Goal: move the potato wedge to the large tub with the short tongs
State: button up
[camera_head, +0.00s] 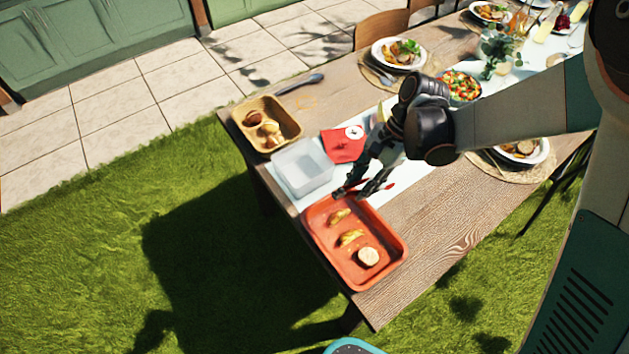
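An orange-red tray (385,272) near the table's front corner holds two yellowish wedge-like pieces, one (340,216) at its far end and one (351,237) in the middle. A round pale piece (368,257) lies at its near end. A translucent tub (302,167) stands just beyond the tray and looks empty. My gripper (359,191) points down by the tray's far right edge, its dark fingers apart from the wedges. Thin red parts (388,186) show at the fingers; they may be the tongs, but I cannot tell whether the gripper holds them.
A brown basket (267,123) with potato-like pieces stands beyond the tub. A red cloth (345,144) with a white round mark lies beside the tub. A dark long-handled utensil (300,84) lies near the far edge. Plates (398,53) and bowls fill the back; the right front wood is clear.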

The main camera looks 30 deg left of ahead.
jog(key=s+a+r+m+g+y+p, duration=0.1)
jog(key=s+a+r, duration=0.2)
jog(key=s+a, duration=0.5)
jog(key=shift+s+a+y, duration=0.15)
jog(key=shift+a+y, duration=0.25)
jog(key=shift+f, duration=0.1)
notch_tip(320, 180, down, 10)
jog(key=b, duration=0.6)
grip_shut()
notch_tip(320, 180, up, 12)
jog(key=p, duration=0.7)
jog(key=shift+r, duration=0.2)
dwell(0.3)
